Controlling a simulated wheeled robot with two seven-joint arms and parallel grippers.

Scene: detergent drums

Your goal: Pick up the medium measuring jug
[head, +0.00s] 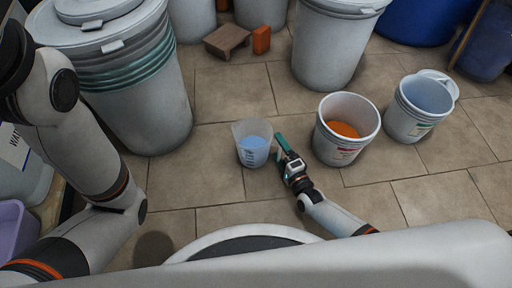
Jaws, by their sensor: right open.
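A translucent measuring jug (253,143) with blue content and dark markings stands upright on the tiled floor near the middle of the head view. It is the only measuring jug I can make out, so its size against others cannot be judged. My right gripper (281,145) is open just to the right of the jug, very close to its right side. Whether a finger touches the jug or its handle is too small to tell. My left arm comes in at the left, and its gripper is not visible.
A white bucket with orange content (345,129) stands just right of my right gripper. Large grey drums (140,95) stand at left and back.

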